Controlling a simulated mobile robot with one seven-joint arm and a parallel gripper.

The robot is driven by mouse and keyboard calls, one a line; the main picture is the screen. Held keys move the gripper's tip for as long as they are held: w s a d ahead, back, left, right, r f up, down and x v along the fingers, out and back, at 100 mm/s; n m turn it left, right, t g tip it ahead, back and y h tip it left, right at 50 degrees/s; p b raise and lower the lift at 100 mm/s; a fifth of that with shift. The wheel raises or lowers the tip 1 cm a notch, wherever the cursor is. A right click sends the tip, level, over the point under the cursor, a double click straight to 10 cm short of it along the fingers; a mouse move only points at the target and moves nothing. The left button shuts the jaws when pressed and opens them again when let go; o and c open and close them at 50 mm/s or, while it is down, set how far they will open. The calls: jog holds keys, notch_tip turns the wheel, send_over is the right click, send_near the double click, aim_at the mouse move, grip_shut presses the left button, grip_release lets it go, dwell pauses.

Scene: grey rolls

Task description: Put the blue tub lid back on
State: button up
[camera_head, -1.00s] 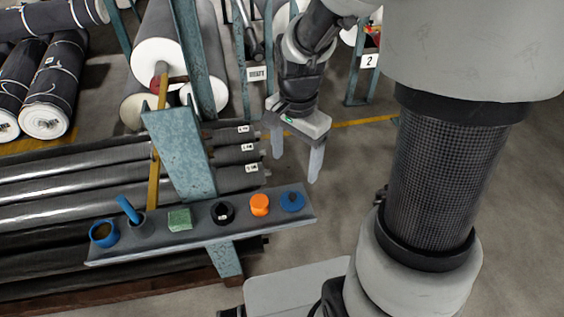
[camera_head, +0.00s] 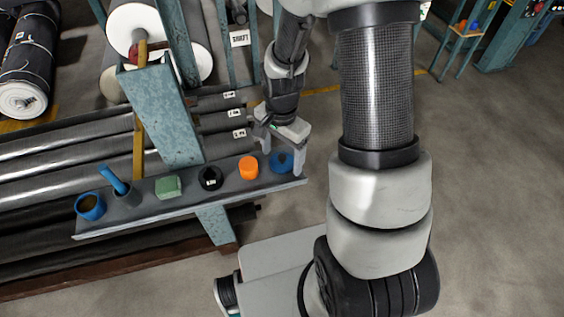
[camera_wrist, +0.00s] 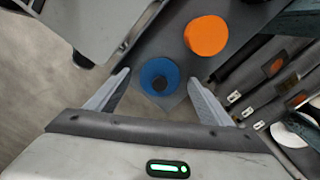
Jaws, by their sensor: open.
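The blue lid (camera_head: 281,166), a round disc with a dark knob in its middle, lies on the right end of the narrow grey shelf. It also shows in the wrist view (camera_wrist: 148,71). The blue tub (camera_head: 90,206) stands at the shelf's left end and looks uncovered, with a brownish inside. My gripper (camera_head: 284,157) is open, pointing down at the lid. In the wrist view its fingertips (camera_wrist: 160,77) are on either side of the lid. I cannot tell how far above the shelf they are.
Between tub and lid, the shelf (camera_head: 140,221) holds a dark cup with a blue handle (camera_head: 113,180), a green block (camera_head: 168,187), a black round item (camera_head: 210,178) and an orange cylinder (camera_head: 249,167), close left of the lid. A teal post (camera_head: 165,115) rises behind the shelf.

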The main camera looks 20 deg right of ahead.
jog(key=shift+f, duration=0.25)
jog(key=c, duration=1.2)
